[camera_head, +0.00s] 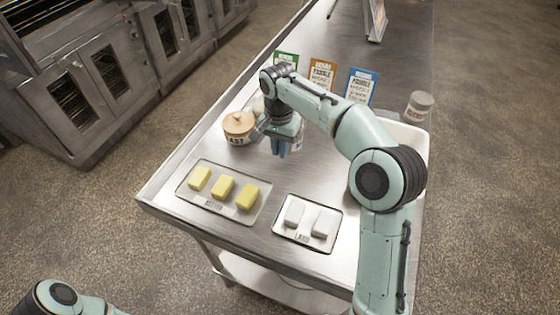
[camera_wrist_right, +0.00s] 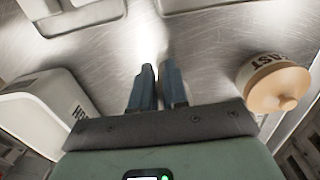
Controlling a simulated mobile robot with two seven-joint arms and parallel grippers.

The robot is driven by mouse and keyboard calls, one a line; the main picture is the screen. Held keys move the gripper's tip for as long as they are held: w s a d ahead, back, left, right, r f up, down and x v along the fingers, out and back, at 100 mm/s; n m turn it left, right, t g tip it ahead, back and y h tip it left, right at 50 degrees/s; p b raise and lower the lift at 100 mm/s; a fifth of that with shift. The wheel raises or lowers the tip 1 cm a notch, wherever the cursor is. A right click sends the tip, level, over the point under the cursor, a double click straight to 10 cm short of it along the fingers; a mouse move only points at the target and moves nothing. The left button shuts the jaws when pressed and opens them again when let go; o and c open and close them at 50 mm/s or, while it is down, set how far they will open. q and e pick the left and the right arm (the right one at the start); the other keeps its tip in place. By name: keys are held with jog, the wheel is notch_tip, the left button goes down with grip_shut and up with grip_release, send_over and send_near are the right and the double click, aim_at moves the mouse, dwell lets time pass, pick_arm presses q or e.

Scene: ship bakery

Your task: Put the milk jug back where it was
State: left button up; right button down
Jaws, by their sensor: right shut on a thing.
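My right gripper (camera_head: 281,147) is over the steel table, fingers pointing down, to the right of a cream lidded jar marked "AST" (camera_head: 238,126). Its two blue fingers (camera_wrist_right: 157,88) are close together in the wrist view. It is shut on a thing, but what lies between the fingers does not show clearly. A white container with dark lettering (camera_wrist_right: 40,108) is close beside the gripper at the left of the wrist view; I cannot tell whether it is the milk jug. In the head view the gripper and arm hide most of what stands there. My left gripper is out of view.
A tray (camera_head: 213,207) with several yellow blocks and a smaller tray (camera_head: 303,243) with two white blocks lie at the table's near end. Green, orange and blue cards (camera_head: 360,85) stand behind. A white bin (camera_head: 418,150) and a grey-lidded jar (camera_head: 418,106) are at right.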

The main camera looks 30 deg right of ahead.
notch_tip(320, 180, down, 5)
jog(key=shift+f+b, duration=0.1)
jog(key=shift+b, duration=0.35)
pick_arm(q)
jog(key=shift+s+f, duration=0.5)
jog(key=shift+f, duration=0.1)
pick_arm(e)
jog(key=c, duration=1.1)
grip_release()
jog(key=shift+f, duration=0.15)
pick_arm(q)
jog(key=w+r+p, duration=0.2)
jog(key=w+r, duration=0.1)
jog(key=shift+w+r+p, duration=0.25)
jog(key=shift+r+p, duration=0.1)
jog(key=shift+p, duration=0.05)
pick_arm(e)
jog(key=r, duration=1.2)
jog(key=shift+w+r, duration=0.1)
jog(key=shift+w, duration=0.2)
